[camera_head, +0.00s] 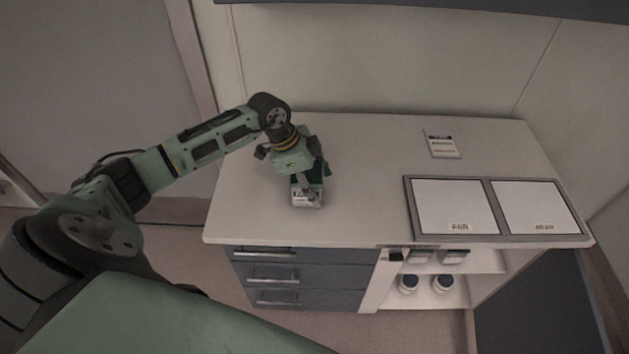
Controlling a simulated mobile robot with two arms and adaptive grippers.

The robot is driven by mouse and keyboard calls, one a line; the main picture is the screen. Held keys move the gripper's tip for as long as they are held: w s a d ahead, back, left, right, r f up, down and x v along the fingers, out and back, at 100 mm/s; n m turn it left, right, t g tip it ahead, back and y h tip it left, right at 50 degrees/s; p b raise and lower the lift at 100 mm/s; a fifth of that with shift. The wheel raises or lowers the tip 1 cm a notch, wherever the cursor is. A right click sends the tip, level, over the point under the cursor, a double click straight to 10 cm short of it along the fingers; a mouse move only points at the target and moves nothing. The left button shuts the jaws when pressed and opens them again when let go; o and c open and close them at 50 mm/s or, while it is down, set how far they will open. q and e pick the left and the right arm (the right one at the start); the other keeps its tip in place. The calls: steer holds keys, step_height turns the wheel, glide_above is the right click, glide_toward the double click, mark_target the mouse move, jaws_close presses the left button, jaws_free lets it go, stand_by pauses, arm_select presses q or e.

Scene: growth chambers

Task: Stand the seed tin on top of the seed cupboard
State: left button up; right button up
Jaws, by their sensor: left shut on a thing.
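My left gripper (307,180) points down over the left part of a white-topped cupboard (350,150). It is shut on a small tin (307,200) with a pale label, which I take to be the seed tin. The gripper hides the upper part of the tin. The tin looks upright, on or just above the white top; I cannot tell whether it touches. I cannot be sure that this unit is the seed cupboard. My right gripper is not in view.
A grey-framed tray (408,207) with two labelled white panels lies at the right of the top. A small labelled packet (441,143) lies behind it. Drawers (272,273) and open shelves with jars (443,285) are below. The middle of the top is clear.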

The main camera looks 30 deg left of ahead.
arm_select(q)
steer(key=o, duration=1.3)
steer(key=shift+o, duration=0.2)
steer(key=b+v, duration=0.2)
steer(key=v, duration=1)
steer(key=shift+d+b, duration=0.1)
steer(key=shift+b, duration=0.3)
